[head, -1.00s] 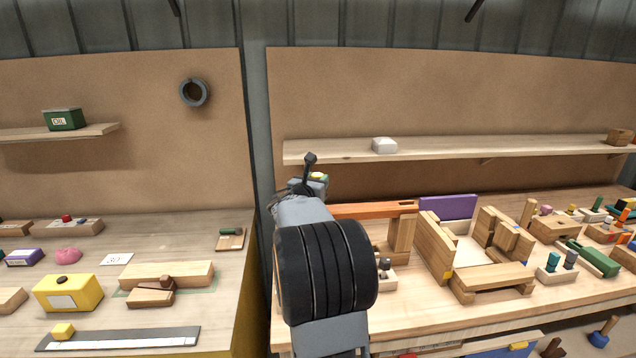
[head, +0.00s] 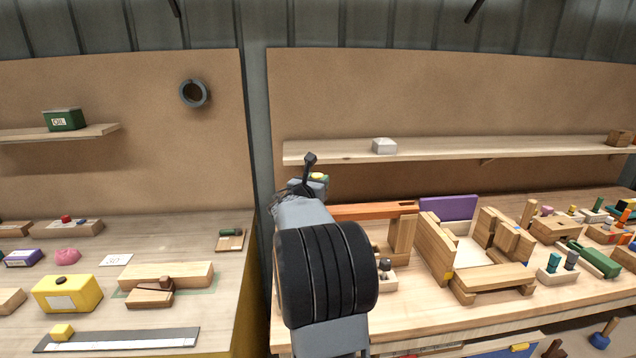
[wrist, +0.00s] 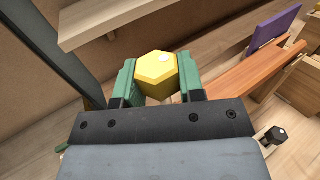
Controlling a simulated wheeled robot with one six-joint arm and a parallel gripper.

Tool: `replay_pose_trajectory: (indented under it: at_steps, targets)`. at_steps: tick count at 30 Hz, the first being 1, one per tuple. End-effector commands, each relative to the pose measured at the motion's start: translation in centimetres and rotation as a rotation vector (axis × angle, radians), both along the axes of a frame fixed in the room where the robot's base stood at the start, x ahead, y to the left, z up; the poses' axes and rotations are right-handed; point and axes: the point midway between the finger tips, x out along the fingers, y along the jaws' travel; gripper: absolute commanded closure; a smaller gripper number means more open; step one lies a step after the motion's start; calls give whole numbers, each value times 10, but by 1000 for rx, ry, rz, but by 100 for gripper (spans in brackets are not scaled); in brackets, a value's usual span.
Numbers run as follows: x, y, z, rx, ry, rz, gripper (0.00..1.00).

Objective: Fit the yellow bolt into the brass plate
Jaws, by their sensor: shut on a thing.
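The yellow bolt (wrist: 154,74) shows its six-sided head with a pale spot in the wrist view. It sits between the two green fingers of my gripper (wrist: 155,82), which is shut on it. In the head view only a small bit of yellow (head: 318,177) shows at the end of my arm, above the right bench. The bolt's shank is hidden. I cannot make out the brass plate in either view. An orange-brown beam (head: 365,211) lies just right of my gripper, and it also shows in the wrist view (wrist: 245,72).
A shelf (head: 460,149) with a white box (head: 384,146) runs along the wall behind. A purple board (head: 448,207) and wooden blocks (head: 435,247) crowd the right bench. A gap parts it from the left bench (head: 225,285). The right bench's front strip (head: 420,320) is clear.

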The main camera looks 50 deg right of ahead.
Motion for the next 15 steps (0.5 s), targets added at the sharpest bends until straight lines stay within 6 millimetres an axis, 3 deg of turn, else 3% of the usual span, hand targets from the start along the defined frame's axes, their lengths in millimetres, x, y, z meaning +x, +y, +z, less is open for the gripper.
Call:
replay_pose_trajectory:
  at_steps: [15]
  targets:
    - [0, 0, -11, -1, 0, 0, 93]
